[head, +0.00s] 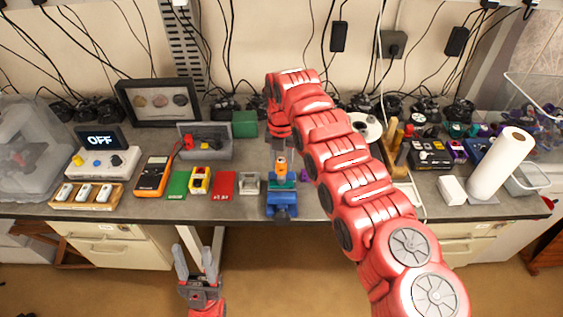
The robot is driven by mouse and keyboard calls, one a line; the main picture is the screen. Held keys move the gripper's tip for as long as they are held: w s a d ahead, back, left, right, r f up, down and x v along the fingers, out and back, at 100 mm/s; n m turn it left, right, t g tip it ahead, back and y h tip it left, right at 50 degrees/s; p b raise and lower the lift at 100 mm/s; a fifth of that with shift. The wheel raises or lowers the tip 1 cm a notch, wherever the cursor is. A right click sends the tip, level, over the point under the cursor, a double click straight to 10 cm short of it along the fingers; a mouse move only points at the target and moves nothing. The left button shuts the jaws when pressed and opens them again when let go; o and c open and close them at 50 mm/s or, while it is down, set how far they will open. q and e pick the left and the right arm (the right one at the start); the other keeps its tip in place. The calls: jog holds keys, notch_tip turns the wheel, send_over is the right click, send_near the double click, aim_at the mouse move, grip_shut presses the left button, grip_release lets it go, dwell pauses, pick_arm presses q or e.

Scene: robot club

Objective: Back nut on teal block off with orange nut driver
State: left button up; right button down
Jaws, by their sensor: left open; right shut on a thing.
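The orange nut driver (281,166) stands about upright over the blue vise (282,204) near the table's front edge. The teal block (290,182) shows in the vise, just below the orange. My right gripper (281,148) reaches down from above and is shut on the nut driver; its fingers are small and partly hidden by my wrist. The nut is hidden, and I cannot tell whether the driver's tip sits on it. My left gripper (196,262) is open and empty, in front of the table and below its edge.
Left of the vise are a small grey tray (249,183), a red mat (223,185), a green mat (178,184) and an orange multimeter (153,177). A grey bin (205,147) stands behind. A paper roll (501,165) stands at right. My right arm covers the table right of the vise.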

jog(key=shift+b, duration=0.5)
dwell(0.5)
jog(key=shift+f+b, duration=0.55)
jog(key=shift+b, duration=0.4)
dwell(1.1)
jog(key=shift+c, duration=2)
grip_release()
jog(key=c, duration=1.1)
jog(key=o, duration=1.1)
